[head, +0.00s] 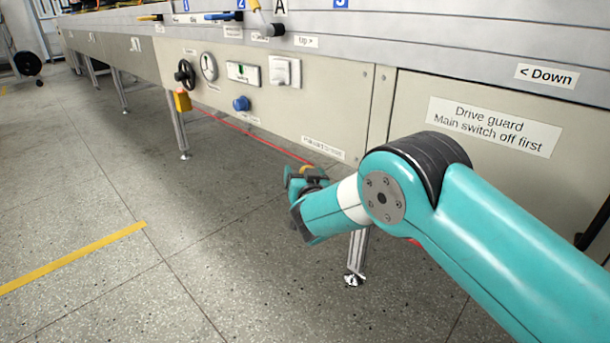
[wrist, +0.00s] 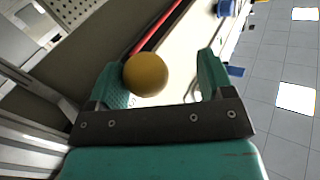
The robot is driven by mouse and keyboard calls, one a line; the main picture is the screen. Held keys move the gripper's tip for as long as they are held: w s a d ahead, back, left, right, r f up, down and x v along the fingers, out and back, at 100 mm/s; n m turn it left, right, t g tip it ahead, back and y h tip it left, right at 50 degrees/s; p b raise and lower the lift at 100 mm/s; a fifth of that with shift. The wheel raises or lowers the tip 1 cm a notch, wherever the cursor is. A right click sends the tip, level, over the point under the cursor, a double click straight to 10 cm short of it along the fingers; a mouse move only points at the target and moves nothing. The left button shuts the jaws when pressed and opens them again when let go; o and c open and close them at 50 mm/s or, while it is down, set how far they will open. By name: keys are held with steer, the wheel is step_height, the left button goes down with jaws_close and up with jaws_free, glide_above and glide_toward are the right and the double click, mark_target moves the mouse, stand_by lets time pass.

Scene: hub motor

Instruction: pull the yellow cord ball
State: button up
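The yellow cord ball (wrist: 146,75) is in the wrist view between my gripper's two teal fingers (wrist: 160,72), closer to the left finger and covering part of it. A wide gap shows between the ball and the right finger. I cannot tell whether the ball touches the left finger. In the head view my gripper (head: 305,179) is beside the machine's lower panel, and only a small yellow part of the ball (head: 306,168) shows behind it. The red cord (head: 250,135) runs along under the panel; it also shows in the wrist view (wrist: 155,28).
The machine's panel (head: 345,100) carries a black handwheel (head: 185,73), a blue knob (head: 241,103) and a yellow box (head: 182,101). A machine leg (head: 356,258) stands below my arm. The floor at left is open, with a yellow line (head: 75,256).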

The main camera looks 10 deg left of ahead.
steer(key=shift+s+a, duration=0.15)
steer(key=b+v, duration=0.5)
steer(key=v, duration=1.2)
steer(key=shift+d, duration=0.2)
